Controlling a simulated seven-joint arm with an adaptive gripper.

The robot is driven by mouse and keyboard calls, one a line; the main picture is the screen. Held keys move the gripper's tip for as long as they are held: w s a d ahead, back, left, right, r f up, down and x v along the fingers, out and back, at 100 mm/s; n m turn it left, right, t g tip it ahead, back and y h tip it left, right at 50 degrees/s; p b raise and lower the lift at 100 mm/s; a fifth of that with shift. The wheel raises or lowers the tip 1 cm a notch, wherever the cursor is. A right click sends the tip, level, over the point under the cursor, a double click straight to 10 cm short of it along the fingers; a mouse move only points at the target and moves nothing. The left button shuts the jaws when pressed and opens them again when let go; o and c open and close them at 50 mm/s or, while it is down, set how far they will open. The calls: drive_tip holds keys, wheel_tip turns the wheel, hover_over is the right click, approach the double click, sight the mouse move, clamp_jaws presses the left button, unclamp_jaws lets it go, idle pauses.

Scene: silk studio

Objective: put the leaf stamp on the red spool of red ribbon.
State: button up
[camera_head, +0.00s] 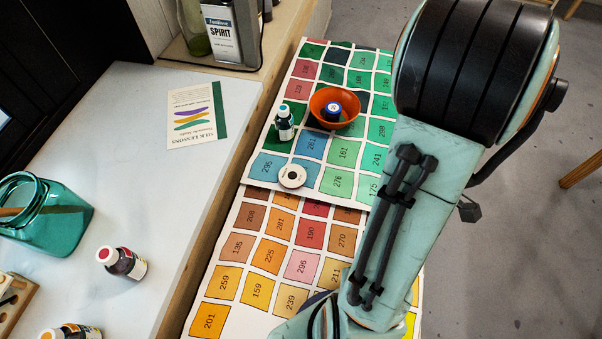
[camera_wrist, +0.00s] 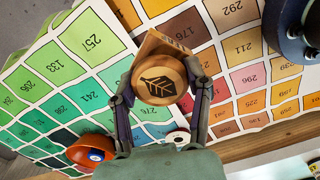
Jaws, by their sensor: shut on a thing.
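My gripper (camera_wrist: 160,98) is shut on the leaf stamp (camera_wrist: 159,80), a round wooden stamp with a dark leaf on its pale face. The leaf face shows to the wrist camera, with a finger on each side of the stamp. In the head view my arm hides the stamp and most of the gripper. I cannot make out a red spool of red ribbon in either view. A pale, disc-like spool (camera_head: 292,177) with a dark centre lies on the green colour chart. It also shows in the wrist view (camera_wrist: 178,137), beyond the gripper.
An orange bowl (camera_head: 335,121) with a blue-topped item inside and a small bottle (camera_head: 284,124) stand on the green chart (camera_head: 344,154). A warm-coloured chart (camera_head: 249,244) lies nearer. At left, a white counter (camera_head: 150,180) holds a teal jar (camera_head: 62,225) and a red-capped bottle (camera_head: 122,263).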

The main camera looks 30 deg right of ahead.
drive_tip(key=w+a+r+n, duration=0.3)
drive_tip(key=w+a+n, duration=0.25)
drive_tip(key=a, duration=0.25)
drive_tip(key=w+a+r+n, duration=0.4)
drive_tip(key=a+n, duration=0.2)
drive_tip(key=a, duration=0.1)
hover_over(292, 175)
drive_tip(key=f, duration=0.9)
drive_tip(key=shift+s+f, duration=0.25)
drive_tip(key=shift+f, duration=0.15)
drive_tip(key=shift+w+f, duration=0.2)
drive_tip(key=shift+f, duration=1.5)
drive_tip(key=o, duration=1.2)
drive_tip(key=shift+f, duration=0.15)
drive_tip(key=shift+c, duration=0.2)
